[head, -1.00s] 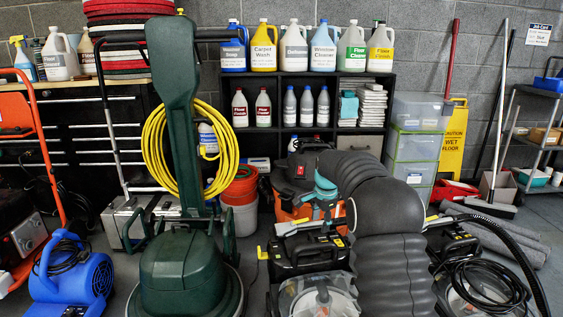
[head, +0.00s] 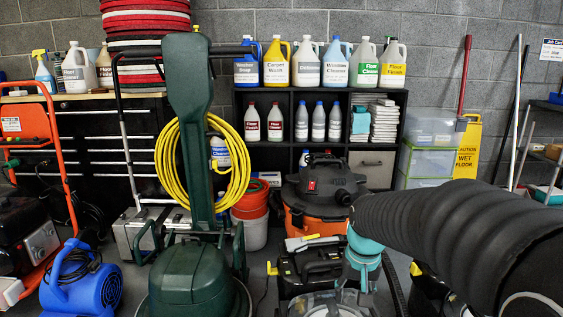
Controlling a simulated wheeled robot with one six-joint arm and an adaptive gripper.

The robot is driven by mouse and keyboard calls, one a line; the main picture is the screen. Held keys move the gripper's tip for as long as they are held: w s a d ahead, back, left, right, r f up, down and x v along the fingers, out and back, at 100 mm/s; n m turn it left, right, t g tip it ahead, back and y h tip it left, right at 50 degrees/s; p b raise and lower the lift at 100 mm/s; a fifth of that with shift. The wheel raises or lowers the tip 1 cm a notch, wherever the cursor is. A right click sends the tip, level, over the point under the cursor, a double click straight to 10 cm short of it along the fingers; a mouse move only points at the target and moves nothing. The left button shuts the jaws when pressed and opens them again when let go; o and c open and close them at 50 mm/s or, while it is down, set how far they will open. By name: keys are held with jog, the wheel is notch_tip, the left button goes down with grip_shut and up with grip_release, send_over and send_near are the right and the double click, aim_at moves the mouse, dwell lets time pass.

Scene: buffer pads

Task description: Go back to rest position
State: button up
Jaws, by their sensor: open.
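My arm, in a black ribbed sleeve with a teal joint, reaches in from the right side of the head view and bends down at the lower middle. My gripper's fingers cannot be made out. The stack of red, black and pale floor pads (head: 146,24) sits at the upper left on the black drawer cabinet (head: 88,140), well away from my arm.
A green floor machine (head: 192,280) stands in front with a yellow cord. Extractors (head: 313,268) and an orange-black vacuum (head: 322,190) stand close to my arm. A blue blower (head: 80,280) is at the left. A shelf of bottles (head: 262,98) stands behind.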

jog(key=s+r+t, duration=0.2)
jog(key=s+r, duration=0.1)
jog(key=s, duration=0.6)
jog(key=s+r+n+t, duration=0.1)
jog(key=s+r+t, duration=0.1)
jog(key=s, duration=0.8)
jog(key=shift+r+n, duration=0.3)
jog(key=shift+r, duration=0.25)
jog(key=shift+a, duration=0.1)
dwell(0.5)
